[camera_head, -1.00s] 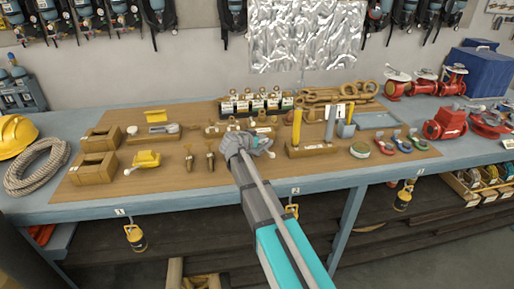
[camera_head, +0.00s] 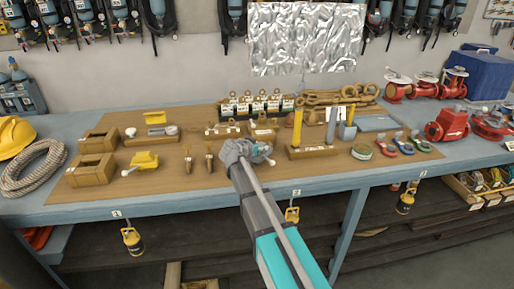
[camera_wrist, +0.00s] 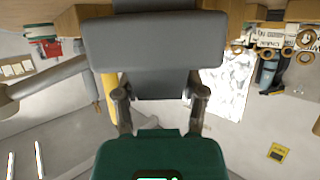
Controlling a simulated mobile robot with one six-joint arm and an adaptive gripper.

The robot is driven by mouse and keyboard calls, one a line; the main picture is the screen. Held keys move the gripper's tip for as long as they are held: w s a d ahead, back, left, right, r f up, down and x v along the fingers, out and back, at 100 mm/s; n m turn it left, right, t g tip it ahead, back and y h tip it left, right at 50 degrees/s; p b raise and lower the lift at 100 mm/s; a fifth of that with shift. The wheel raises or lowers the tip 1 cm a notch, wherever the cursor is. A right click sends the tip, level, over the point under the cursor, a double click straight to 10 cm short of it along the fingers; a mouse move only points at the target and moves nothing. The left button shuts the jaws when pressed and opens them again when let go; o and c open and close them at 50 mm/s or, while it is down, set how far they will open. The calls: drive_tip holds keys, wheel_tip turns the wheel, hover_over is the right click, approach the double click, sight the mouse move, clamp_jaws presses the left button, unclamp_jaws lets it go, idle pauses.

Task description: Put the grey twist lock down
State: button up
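My gripper (camera_wrist: 160,108) shows in the wrist view with a finger on each side of the narrow part of a grey block. I take this block to be the grey twist lock (camera_wrist: 152,45); its wide part fills the upper middle. A grey bar with a rounded end reaches in from the left of that view. In the head view my gripper (camera_head: 244,152) is over the front of the workbench, just left of the upright yellow bar; fingers and lock are hard to tell apart there. A yellow twist lock (camera_head: 144,161) lies on the brown mat (camera_head: 150,186), left of my gripper.
Two wooden blocks (camera_head: 90,170) (camera_head: 98,141) stand at the mat's left. Two bolts (camera_head: 209,158) stand left of my gripper. A wooden holder (camera_head: 312,152) with upright bars stands close on the right, with shackles (camera_head: 388,149) beyond. Bare mat lies between yellow lock and bolts.

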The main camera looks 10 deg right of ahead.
drive_tip(key=shift+o, duration=1.2)
drive_tip(key=shift+r, duration=0.2)
drive_tip(key=p+v, duration=0.5)
drive_tip(key=v, duration=0.7)
